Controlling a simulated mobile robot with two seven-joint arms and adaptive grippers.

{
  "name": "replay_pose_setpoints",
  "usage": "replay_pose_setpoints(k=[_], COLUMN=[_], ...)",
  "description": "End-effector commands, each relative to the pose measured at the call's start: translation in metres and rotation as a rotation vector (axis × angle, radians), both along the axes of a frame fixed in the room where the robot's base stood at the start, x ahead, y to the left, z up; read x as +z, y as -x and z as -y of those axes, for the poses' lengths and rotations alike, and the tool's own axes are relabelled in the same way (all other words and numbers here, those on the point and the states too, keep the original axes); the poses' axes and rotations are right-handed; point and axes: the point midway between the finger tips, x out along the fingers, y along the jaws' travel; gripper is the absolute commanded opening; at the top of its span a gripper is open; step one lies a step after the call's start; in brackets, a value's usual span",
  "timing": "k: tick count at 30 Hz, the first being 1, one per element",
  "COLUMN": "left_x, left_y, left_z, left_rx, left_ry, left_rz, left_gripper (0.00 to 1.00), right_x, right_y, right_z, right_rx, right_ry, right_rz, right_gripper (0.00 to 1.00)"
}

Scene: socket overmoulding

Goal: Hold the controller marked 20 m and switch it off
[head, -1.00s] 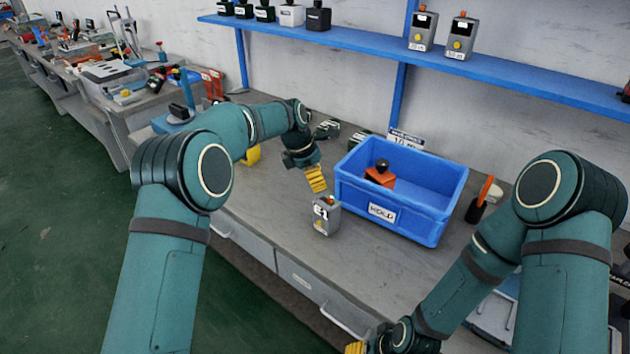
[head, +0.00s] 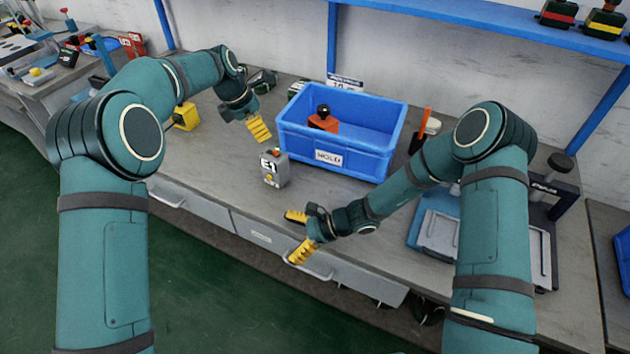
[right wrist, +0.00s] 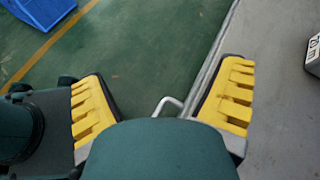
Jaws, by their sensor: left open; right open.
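A blue bin (head: 352,162) marked HOLD contains an orange-red item with a black knob (head: 323,119). A yellow item (head: 185,116) lies behind my left arm. An orange-handled tool (head: 424,124) stands right of the bin. A drawer handle juts below the front edge.

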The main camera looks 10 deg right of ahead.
Motion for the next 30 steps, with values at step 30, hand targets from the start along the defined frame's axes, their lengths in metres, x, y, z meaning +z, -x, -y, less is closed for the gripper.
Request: replay_pose_setpoints(k=[30], left_x=[0.0], left_y=[0.0], left_z=[0.0], left_rx=[0.0], left_ry=[0.0], left_rz=[0.0], left_gripper=[0.46], right_x=[0.044], right_y=[-0.183], right_z=[0.036], right_rx=[-0.613], right_ry=[-0.484], right_rz=[0.045], right_gripper=[0.92])
